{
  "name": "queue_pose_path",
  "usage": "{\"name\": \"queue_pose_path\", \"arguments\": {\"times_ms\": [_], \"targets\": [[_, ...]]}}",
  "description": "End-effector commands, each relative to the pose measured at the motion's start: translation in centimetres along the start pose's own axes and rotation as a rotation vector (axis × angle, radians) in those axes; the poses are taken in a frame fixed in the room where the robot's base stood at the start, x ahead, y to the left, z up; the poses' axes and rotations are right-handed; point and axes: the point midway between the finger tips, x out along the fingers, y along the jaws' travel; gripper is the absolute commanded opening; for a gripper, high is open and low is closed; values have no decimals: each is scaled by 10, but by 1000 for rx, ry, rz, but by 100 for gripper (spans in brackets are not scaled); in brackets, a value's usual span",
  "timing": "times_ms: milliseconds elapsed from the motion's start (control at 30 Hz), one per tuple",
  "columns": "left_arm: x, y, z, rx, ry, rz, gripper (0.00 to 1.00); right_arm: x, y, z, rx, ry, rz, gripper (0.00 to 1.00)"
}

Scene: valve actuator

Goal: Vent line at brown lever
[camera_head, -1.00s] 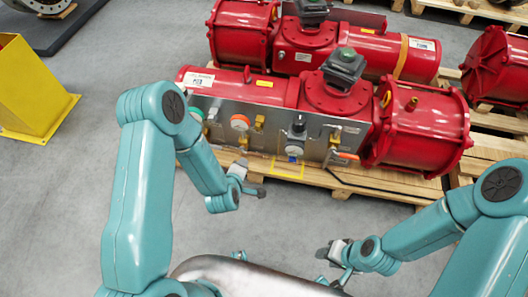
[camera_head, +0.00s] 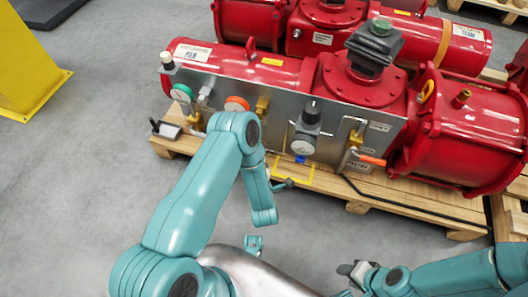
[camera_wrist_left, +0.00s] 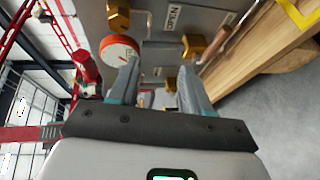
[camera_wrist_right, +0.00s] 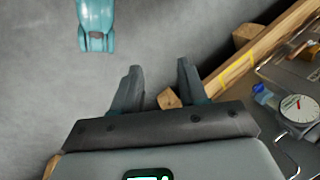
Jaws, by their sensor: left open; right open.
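A grey valve panel (camera_head: 333,120) stands in front of the red actuator (camera_head: 445,125). In the left wrist view a thin brown lever (camera_wrist_left: 228,40) runs beside the panel's lower edge, near an OPEN label (camera_wrist_left: 174,17). My left arm hides this part in the head view. My left gripper (camera_wrist_left: 160,80) is open and empty, close to the panel below the orange-rimmed gauge (camera_wrist_left: 118,53). A brass fitting (camera_wrist_left: 193,46) lies beyond its fingertips. An orange lever (camera_head: 372,160) sits at the panel's lower right. My right gripper (camera_head: 350,268) is open and empty; it also shows in its wrist view (camera_wrist_right: 158,78).
The wooden pallet (camera_head: 410,195) juts out in front of the panel. A small grey and black item (camera_head: 168,129) shows at its left end. A white gauge (camera_head: 303,146) and a green-rimmed gauge (camera_head: 181,93) are on the panel. A yellow stand (camera_head: 28,65) is at left. Grey floor is clear in front.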

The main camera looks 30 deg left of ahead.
Motion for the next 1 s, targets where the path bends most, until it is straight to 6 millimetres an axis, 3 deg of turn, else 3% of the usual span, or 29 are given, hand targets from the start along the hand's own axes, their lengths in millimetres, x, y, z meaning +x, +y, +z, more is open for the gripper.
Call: {"name": "queue_pose_path", "arguments": {"times_ms": [33,100,367,533,633,1000], "targets": [[1,-28,1,5,0,-10,48,20,7,0,1,1,0,43],[-1,-48,1,11,0,-21,48,32,12,-1,2,3,0,43],[-9,-104,0,29,-7,-57,48,64,24,-2,5,6,0,43],[-4,-111,0,28,-6,-58,48,72,27,-3,5,8,0,43],[9,-111,0,27,-4,-56,48,76,29,-5,6,15,0,43],[97,-117,4,28,-7,-54,48,113,42,-30,-12,100,-2,43]]}}
